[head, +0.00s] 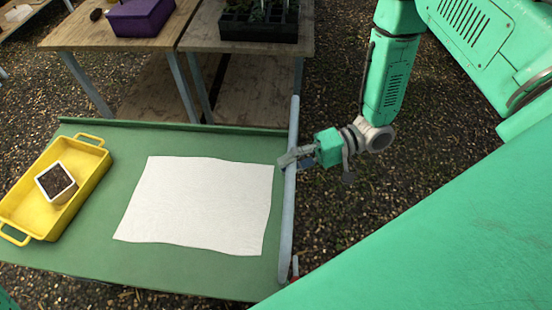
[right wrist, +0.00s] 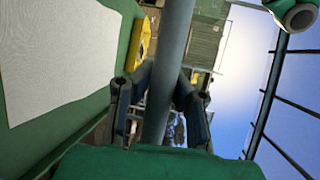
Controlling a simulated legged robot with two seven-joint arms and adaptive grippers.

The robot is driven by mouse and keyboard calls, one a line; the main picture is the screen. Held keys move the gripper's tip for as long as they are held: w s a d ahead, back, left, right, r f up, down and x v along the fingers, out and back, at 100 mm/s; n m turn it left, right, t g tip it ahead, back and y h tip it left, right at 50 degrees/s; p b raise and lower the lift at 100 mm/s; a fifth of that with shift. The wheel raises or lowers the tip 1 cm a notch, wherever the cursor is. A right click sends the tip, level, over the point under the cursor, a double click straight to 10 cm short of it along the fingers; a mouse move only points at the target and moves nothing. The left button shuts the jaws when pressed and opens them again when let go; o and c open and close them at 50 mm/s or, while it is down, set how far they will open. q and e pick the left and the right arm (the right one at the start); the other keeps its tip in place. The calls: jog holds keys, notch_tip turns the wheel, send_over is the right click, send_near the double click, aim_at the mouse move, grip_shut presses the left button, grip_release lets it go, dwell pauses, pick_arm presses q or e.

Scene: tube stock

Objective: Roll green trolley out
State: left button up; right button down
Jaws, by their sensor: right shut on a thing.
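The green trolley (head: 202,264) stands in front of me in the head view, its flat green top seen from above. Its grey push bar (head: 293,130) runs along the right edge. My right gripper (head: 290,158) reaches the bar from the right and is shut on it. In the right wrist view the bar (right wrist: 168,70) passes between the two dark fingers (right wrist: 160,105), and the trolley's green top (right wrist: 65,130) shows at the left. My left gripper is not in view.
On the trolley lie a white sheet (head: 200,203) and a yellow tray (head: 90,163) holding a small pot of soil (head: 56,183). Wooden tables (head: 120,32) with a purple box (head: 140,16) and a black plant tray (head: 258,27) stand close behind. Gravel (head: 345,215) is open to the right.

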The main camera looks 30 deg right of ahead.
jog(key=shift+s+d+f, duration=0.1)
jog(key=shift+s+d, duration=0.1)
jog(key=shift+d, duration=0.1)
jog(key=c, duration=1.5)
grip_release()
jog(key=shift+a, duration=0.1)
jog(key=shift+c, duration=0.2)
jog(key=shift+o, duration=0.6)
jog(key=shift+w+a, duration=0.15)
jog(key=shift+a, duration=0.3)
jog(key=v, duration=1.2)
jog(key=shift+r, duration=0.2)
